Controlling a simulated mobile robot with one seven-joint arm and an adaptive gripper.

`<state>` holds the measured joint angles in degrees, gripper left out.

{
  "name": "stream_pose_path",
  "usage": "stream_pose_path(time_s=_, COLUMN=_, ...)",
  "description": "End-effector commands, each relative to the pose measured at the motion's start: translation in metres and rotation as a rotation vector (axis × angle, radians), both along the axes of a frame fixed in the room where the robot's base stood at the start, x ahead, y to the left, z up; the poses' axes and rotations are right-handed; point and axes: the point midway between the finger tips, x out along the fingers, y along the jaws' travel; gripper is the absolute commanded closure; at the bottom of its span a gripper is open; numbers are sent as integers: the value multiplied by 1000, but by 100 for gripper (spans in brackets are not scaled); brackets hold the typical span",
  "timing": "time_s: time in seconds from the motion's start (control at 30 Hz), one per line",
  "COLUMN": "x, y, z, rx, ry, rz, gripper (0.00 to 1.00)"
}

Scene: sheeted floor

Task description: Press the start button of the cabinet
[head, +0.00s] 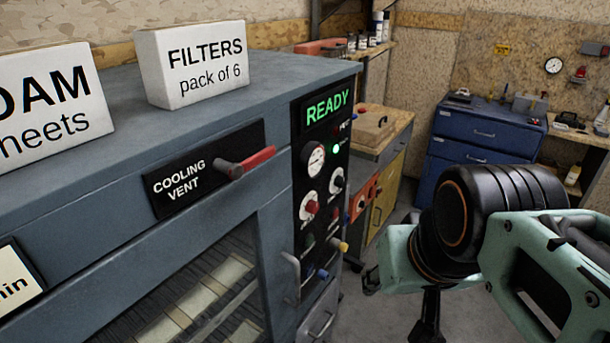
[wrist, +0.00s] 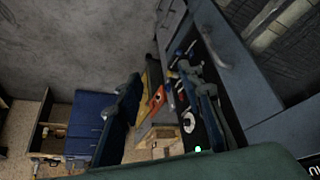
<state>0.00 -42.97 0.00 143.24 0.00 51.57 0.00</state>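The grey-blue cabinet (head: 150,110) fills the left of the head view. Its black control panel (head: 309,150) carries a green READY display (head: 327,107), a lit green lamp (head: 336,149), a gauge (head: 316,160) and several knobs and coloured buttons. A red-centred control (head: 312,207), a yellow one (head: 343,247) and a blue one (head: 322,273) show. Their labels are too small to read, so I cannot tell which is the start button. My gripper (head: 428,325) hangs right of the panel, apart from it. In the wrist view my gripper (wrist: 160,77) has its fingers spread and empty.
A cooling vent lever (head: 245,163) with a red grip and a door handle (head: 290,275) stick out from the cabinet front. Boxes, including a filters box (head: 190,65), stand on top. A blue drawer cabinet (head: 470,140) stands behind. Grey floor (head: 375,290) lies clear beside the panel.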

Motion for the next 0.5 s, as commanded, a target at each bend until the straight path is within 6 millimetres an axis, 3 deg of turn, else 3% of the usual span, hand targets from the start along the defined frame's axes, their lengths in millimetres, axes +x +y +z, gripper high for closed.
stream_pose_path(time_s=0.03, x=0, y=0, z=0, rx=0, ry=0, rz=0, gripper=73)
stream_pose_path(time_s=0.27, x=0, y=0, z=0, rx=0, ry=0, rz=0, gripper=98)
stream_pose_path(time_s=0.5, x=0, y=0, z=0, rx=0, ry=0, rz=0, gripper=100)
